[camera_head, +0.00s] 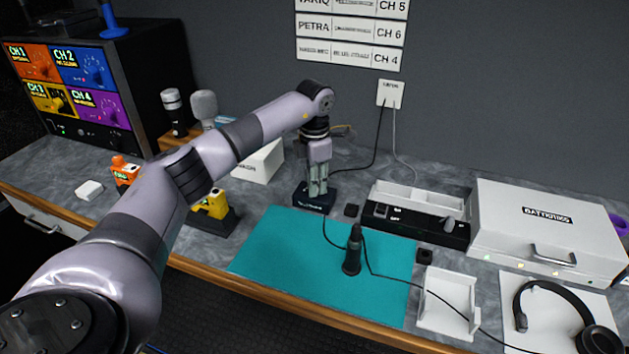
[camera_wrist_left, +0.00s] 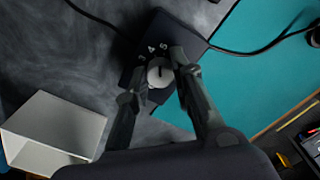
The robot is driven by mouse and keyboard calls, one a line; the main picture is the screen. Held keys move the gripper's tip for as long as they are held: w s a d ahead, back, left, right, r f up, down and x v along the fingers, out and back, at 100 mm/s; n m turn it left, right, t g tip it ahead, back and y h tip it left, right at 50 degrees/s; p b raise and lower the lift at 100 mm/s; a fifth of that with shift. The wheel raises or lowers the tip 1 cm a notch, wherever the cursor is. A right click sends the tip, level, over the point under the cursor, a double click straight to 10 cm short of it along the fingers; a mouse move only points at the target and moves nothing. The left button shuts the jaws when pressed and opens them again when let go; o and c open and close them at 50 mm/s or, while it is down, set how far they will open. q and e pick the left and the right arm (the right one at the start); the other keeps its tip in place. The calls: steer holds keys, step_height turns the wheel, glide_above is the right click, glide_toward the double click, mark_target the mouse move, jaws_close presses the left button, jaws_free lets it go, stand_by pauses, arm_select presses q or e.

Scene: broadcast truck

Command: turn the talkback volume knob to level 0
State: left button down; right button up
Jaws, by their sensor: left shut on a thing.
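The talkback box, a small dark box (camera_head: 302,202), sits on the grey worktop at the far left corner of the teal mat. In the left wrist view its round pale knob (camera_wrist_left: 160,73) shows on the top face, with the digits 3, 4 and 5 printed around one side. Other level marks are hidden, and I cannot surely read the knob's setting. My left gripper (camera_head: 318,190) points down over the box. In the left wrist view its two dark fingers (camera_wrist_left: 153,78) are on opposite sides of the knob, shut on it. My right gripper is not in view.
A teal mat (camera_head: 285,260) with a dark upright tool (camera_head: 352,250) lies to the right. A white open box (camera_head: 260,163) stands to the left behind, and a yellow unit (camera_head: 212,206) at the front left. Cables run beside the talkback box.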

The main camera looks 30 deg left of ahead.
arm_select(q)
steer(key=n+p, duration=0.1)
steer(key=n, duration=0.2)
steer(key=shift+r+n, duration=0.1)
steer(key=shift+n, duration=0.2)
steer(key=n+p, duration=0.1)
steer(key=n, duration=0.2)
steer(key=shift+n, duration=0.4)
steer(key=n+p, duration=0.2)
steer(key=n, duration=0.2)
steer(key=n+p, duration=0.1)
steer(key=n, duration=0.3)
steer(key=n+p, duration=0.1)
steer(key=n, duration=0.2)
steer(key=shift+n+p, duration=0.35)
steer(key=shift+n, duration=0.05)
steer(key=n+p, duration=0.1)
steer(key=n, duration=0.2)
steer(key=shift+r+n+p, duration=0.1)
steer(key=shift+n+p, duration=0.2)
steer(key=n+p, duration=0.2)
steer(key=n, duration=0.2)
steer(key=shift+n+p, duration=0.55)
steer(key=shift+n, duration=0.55)
